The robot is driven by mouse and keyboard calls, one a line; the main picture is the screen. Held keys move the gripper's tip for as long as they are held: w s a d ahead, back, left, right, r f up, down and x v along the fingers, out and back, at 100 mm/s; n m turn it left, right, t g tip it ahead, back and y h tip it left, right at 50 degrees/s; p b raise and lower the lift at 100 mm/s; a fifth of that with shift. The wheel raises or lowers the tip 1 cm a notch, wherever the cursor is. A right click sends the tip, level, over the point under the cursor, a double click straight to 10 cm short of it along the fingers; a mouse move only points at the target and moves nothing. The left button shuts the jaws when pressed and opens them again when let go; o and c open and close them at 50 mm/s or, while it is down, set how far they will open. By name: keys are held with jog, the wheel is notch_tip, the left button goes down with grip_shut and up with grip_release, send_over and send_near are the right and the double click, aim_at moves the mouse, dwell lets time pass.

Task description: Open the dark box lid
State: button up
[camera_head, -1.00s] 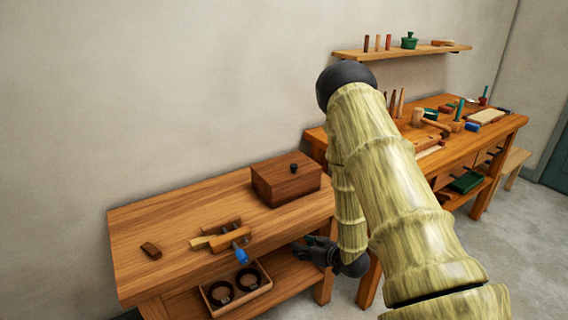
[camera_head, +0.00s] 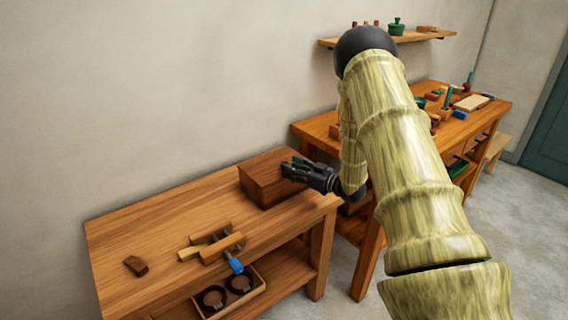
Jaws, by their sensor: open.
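The dark wooden box (camera_head: 262,184) stands on the left workbench, toward its back right corner. Its lid looks closed. My gripper (camera_head: 293,167) is open at the box's upper right side, its fingers pointing left over the lid. The fingers cover the lid's dark knob, so I cannot tell whether they touch it or surround it.
A tray with round items (camera_head: 240,284) is on the shelf below. A second workbench (camera_head: 487,113) with several tools stands at the right.

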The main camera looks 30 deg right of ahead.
aim_at(276, 161)
jog(key=x, duration=0.2)
jog(key=shift+w+a+r, duration=0.1)
jog(key=shift+w+r, duration=0.2)
jog(key=shift+w, duration=0.1)
jog(key=shift+w+a+f, duration=0.15)
jog(key=shift+w+a, duration=0.05)
jog(key=shift+w, duration=0.4)
jog(key=shift+c, duration=0.5)
grip_shut()
